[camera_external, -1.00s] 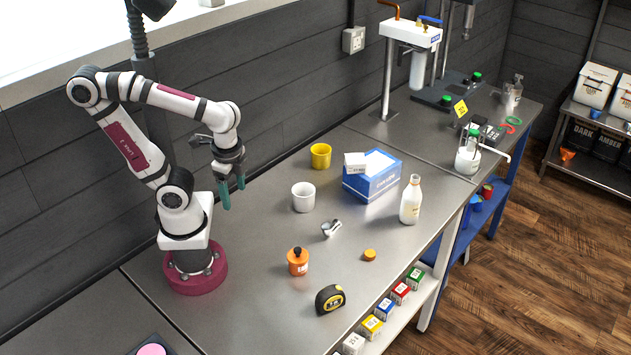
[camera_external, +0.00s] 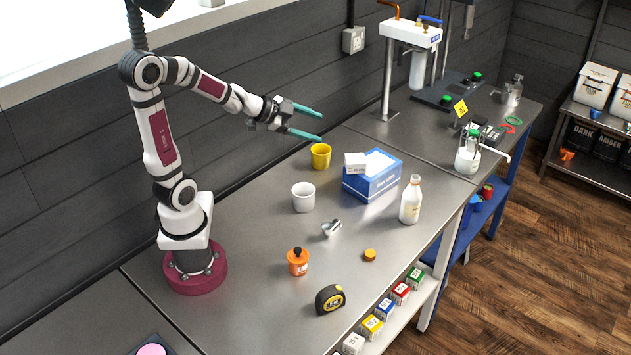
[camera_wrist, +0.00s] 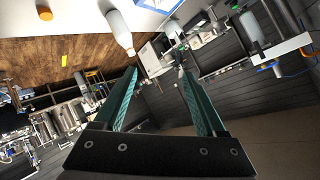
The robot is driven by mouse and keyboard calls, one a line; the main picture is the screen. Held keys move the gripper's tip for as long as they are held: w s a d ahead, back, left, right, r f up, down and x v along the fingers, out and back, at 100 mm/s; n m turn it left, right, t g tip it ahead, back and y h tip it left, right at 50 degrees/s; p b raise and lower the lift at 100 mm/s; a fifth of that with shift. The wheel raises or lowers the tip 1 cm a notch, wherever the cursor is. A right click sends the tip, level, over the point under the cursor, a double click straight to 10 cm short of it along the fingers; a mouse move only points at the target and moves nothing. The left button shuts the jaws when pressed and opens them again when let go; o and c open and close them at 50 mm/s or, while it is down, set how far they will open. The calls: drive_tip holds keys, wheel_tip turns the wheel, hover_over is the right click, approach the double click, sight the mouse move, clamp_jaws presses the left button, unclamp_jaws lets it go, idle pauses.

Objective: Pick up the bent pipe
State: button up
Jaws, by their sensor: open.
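A short silvery bent pipe (camera_external: 331,228) lies on the steel bench in the external view, right of and below the white mug. I cannot make it out in the wrist view. My gripper (camera_external: 320,127) is open and empty, raised well above the bench near the back wall, with its teal fingers pointing right. It is up and behind the bent pipe, far from touching it. In the wrist view the two teal fingers (camera_wrist: 158,72) are spread apart with nothing between them.
Around the pipe stand a white mug (camera_external: 303,197), an orange jar (camera_external: 298,262), an orange cap (camera_external: 370,255) and a tape measure (camera_external: 330,299). A yellow mug (camera_external: 320,156), blue box (camera_external: 372,182) and white bottle (camera_external: 411,200) are farther back. Bench between them is bare.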

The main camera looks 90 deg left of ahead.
drive_tip(key=s+d+f+t+h, duration=0.1)
drive_tip(key=s+d+f+h, duration=0.1)
drive_tip(key=s+d+h, duration=0.35)
drive_tip(key=h, duration=0.2)
hover_over(321, 237)
drive_tip(key=s+a, duration=0.3)
drive_tip(key=s, duration=0.3)
drive_tip(key=f, duration=2.1)
drive_tip(key=shift+s+a+f, duration=0.1)
drive_tip(key=shift+s+a, duration=0.05)
drive_tip(key=shift+s, duration=0.05)
drive_tip(key=x, duration=0.6)
drive_tip(key=shift+w+f, duration=0.25)
drive_tip(key=shift+w+d+f, duration=0.15)
drive_tip(key=shift+w+d, duration=0.1)
drive_tip(key=shift+w, duration=0.1)
clamp_jaws()
